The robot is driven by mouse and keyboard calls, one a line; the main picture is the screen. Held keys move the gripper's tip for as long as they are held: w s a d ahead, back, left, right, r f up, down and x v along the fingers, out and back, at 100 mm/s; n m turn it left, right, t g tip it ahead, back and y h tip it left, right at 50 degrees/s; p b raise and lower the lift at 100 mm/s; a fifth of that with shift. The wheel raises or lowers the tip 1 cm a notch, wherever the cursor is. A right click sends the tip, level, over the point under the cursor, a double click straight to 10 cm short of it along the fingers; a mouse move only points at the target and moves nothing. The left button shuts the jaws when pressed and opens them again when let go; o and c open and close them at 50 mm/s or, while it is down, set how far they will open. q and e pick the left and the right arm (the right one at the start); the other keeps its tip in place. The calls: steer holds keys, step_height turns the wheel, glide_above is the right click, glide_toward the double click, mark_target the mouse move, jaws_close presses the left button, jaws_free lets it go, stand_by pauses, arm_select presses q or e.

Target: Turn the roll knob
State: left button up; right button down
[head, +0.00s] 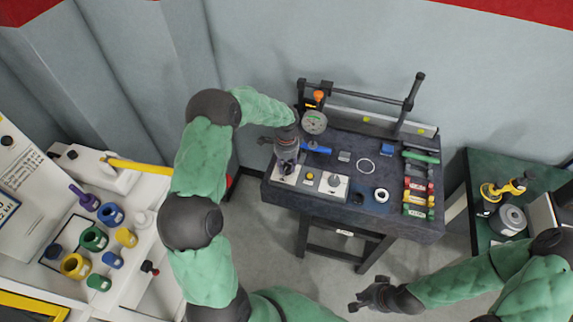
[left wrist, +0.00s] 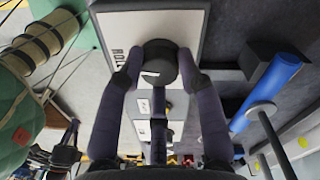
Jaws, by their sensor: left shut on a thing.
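The roll knob (left wrist: 159,58) is a dark round knob on a pale panel (left wrist: 196,22) lettered "ROLL" in the left wrist view. My left gripper (left wrist: 158,74) has one finger on each side of the knob and is shut on it. In the head view my left gripper (head: 287,165) reaches down onto the left end of the bench's control panels and hides the knob. My right gripper (head: 372,296) is low in the head view, away from the bench and over the floor; its fingers are too small to judge.
A white table (head: 130,283) stands left, a green table (head: 480,170) right.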

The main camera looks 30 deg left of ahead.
mark_target(286, 165)
arm_select(q)
steer(key=o, duration=1.2)
steer(key=shift+c, duration=0.2)
step_height(286, 165, up, 12)
steer(key=shift+w+a, duration=0.15)
steer(key=shift+w, duration=0.05)
